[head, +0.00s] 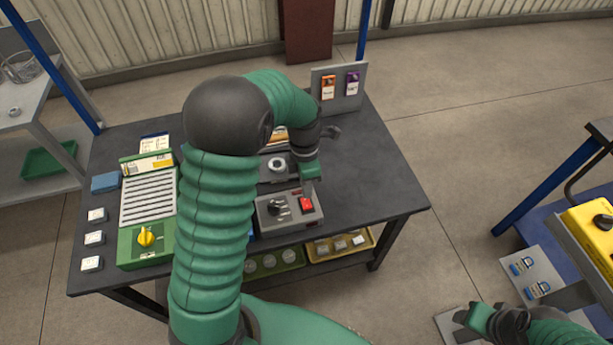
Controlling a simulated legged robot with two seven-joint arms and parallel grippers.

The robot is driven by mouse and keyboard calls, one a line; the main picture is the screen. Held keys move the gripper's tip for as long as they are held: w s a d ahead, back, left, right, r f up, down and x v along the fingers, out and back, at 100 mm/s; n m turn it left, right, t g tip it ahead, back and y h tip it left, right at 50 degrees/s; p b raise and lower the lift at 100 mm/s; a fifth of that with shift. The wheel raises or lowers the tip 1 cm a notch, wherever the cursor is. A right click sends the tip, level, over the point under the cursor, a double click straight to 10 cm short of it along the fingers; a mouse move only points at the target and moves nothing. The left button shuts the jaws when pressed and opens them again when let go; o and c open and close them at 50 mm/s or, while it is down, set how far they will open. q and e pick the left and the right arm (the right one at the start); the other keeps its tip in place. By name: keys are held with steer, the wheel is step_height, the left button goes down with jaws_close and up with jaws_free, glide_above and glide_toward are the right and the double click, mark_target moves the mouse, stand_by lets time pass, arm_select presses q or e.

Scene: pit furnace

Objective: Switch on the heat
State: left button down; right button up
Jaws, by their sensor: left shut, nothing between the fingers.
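The pit furnace (264,219) is a grey box on the dark workbench, partly hidden behind my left arm. Its front panel carries a red rocker switch (307,205) at the right and black controls (278,208) at the left. A round fitting (277,164) shows on top behind the panel. My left gripper (308,187) points down just above and behind the red switch, shut and empty. I cannot tell whether it touches the switch. My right gripper (468,316) is low at the right, far from the furnace; its fingers are too unclear to read.
A green unit with a yellow knob (147,237) stands left of my arm. Small white-labelled blocks (95,239) line the bench's left edge. A grey board with orange and purple tags (340,90) stands at the back. The bench's right side (375,170) is clear. Yellow equipment (597,228) is at right.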

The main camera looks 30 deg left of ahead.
mark_target(308, 207)
arm_select(q)
steer(key=f, duration=0.5)
steer(key=shift+s+d+b, duration=0.25)
steer(key=shift+b, duration=0.05)
steer(key=shift+s+f, duration=0.1)
steer(key=shift+f, duration=0.05)
steer(key=shift+w+a+r+p, duration=0.2)
steer(key=shift+w+p, duration=0.05)
steer(key=shift+p, duration=0.2)
steer(key=shift+w+a, duration=0.35)
steer(key=shift+a, duration=0.05)
steer(key=shift+r+p, duration=0.1)
steer(key=shift+p, duration=0.2)
